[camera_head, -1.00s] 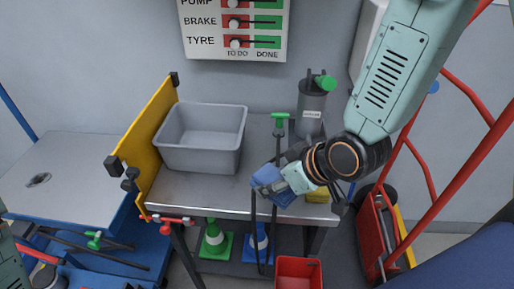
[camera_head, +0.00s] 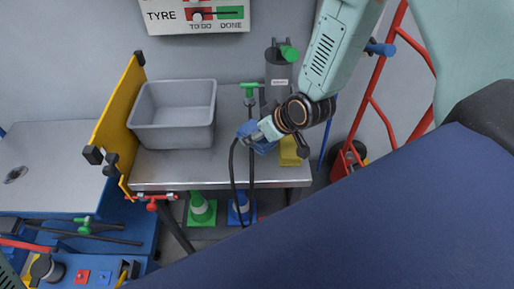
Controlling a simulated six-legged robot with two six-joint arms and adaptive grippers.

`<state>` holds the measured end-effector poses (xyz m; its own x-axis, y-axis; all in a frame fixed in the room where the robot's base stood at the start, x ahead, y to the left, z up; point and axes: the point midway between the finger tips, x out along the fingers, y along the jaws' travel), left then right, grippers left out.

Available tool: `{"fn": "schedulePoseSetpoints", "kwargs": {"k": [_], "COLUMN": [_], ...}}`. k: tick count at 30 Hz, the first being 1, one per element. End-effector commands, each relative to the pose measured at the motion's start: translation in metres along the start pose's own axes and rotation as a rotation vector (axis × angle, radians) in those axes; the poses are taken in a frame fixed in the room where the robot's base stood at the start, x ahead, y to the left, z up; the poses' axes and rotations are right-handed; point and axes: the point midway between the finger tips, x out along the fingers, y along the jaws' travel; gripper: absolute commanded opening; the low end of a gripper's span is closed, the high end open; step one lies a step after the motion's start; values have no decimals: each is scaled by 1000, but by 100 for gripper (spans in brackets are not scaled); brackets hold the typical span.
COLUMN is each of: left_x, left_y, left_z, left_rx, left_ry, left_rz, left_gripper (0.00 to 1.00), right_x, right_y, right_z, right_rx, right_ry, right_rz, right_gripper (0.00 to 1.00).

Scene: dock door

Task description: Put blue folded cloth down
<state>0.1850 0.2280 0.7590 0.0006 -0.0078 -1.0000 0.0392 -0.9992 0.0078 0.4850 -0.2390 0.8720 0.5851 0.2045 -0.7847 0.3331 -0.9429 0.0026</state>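The blue folded cloth (camera_head: 265,146) is at the right part of the grey workbench top (camera_head: 190,172), in front of the grey cylinder. My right gripper (camera_head: 257,133) comes down from the upper right and appears shut on the cloth, covering part of it. The cloth is very low over the bench top or touching it; I cannot tell which. My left gripper is not in view.
A grey bin (camera_head: 173,115) stands left on the bench beside a yellow side panel (camera_head: 117,110). A yellow block (camera_head: 289,152) is right of the cloth. A grey cylinder (camera_head: 279,75) stands behind. Bare bench lies between bin and cloth.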

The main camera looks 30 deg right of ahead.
Motion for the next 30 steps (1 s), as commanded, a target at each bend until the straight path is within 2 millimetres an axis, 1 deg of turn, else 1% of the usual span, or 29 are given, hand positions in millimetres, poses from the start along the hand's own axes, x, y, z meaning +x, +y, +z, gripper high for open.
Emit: {"fn": "schedulePoseSetpoints", "kwargs": {"k": [1,5,9,13,22,27,28,30], "left_x": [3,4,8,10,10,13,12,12], "left_y": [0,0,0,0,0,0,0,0], "left_z": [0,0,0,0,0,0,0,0], "left_rx": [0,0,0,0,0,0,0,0], "left_ry": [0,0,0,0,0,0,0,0], "left_rz": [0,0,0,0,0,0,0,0], "left_gripper": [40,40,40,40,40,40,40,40], "right_x": [7,15,29,41,43,46,46,46], "right_y": [0,0,0,0,0,0,0,0], "right_z": [6,11,24,32,34,36,36,36], "right_rx": [-2,0,-1,-1,0,0,0,0], "right_ry": [-2,1,-2,0,2,1,1,1], "right_rz": [-1,0,-1,0,0,0,0,0], "right_gripper": [21,21,21,21,21,21,60,66]}}
